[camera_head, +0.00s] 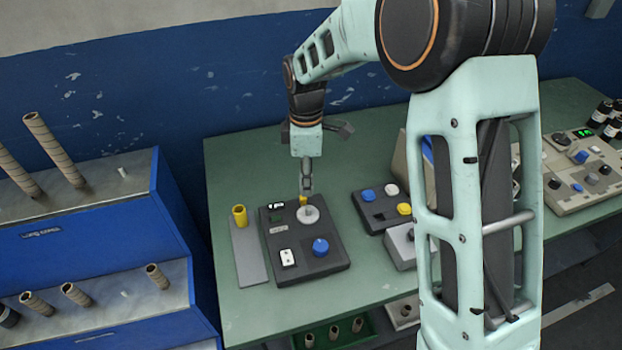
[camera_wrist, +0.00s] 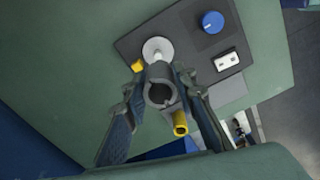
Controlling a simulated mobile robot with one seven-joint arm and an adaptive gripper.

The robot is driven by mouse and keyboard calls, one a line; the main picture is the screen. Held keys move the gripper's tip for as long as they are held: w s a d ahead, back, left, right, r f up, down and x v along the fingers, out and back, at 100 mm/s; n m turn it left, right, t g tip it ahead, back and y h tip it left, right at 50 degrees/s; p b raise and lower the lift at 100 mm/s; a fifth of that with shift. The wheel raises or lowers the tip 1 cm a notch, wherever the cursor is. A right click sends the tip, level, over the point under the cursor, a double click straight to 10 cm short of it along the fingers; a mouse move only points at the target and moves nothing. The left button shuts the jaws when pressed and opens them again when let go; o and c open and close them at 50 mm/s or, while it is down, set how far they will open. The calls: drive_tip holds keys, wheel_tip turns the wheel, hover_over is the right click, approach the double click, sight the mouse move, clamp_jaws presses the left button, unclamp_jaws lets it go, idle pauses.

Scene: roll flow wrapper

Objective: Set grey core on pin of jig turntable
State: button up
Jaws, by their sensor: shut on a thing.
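The grey core (camera_wrist: 159,94) is a short hollow cylinder between the two fingers of my gripper (camera_wrist: 161,83) in the wrist view. The gripper is shut on it. The jig's turntable (camera_wrist: 158,47) is a pale round disc just beyond the core in that view; the core hides part of its near side. In the head view the turntable (camera_head: 308,215) lies on the dark jig base (camera_head: 305,262), and my gripper (camera_head: 306,188) points down just above it. I cannot tell whether the core touches the pin.
A small yellow block (camera_wrist: 137,66) is beside the turntable. A yellow tube (camera_head: 239,215) stands on a grey plate (camera_head: 250,262) left of the jig. The jig has a blue knob (camera_head: 320,247) and a white switch (camera_head: 288,258). A dark button box (camera_head: 381,208) stands to the right.

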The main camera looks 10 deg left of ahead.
drive_tip(key=shift+w+d+f, duration=0.1)
drive_tip(key=shift+w+f, duration=0.1)
drive_tip(key=shift+f, duration=0.05)
drive_tip(key=b, duration=0.4)
hover_over(308, 207)
drive_tip(key=shift+f, duration=2.3)
drive_tip(key=shift+f, duration=0.6)
drive_tip(key=shift+f+b, duration=0.3)
drive_tip(key=shift+f, duration=0.1)
drive_tip(key=shift+f, duration=0.1)
drive_tip(key=shift+f+b, duration=0.65)
drive_tip(key=shift+f, duration=0.3)
drive_tip(key=shift+f, duration=0.1)
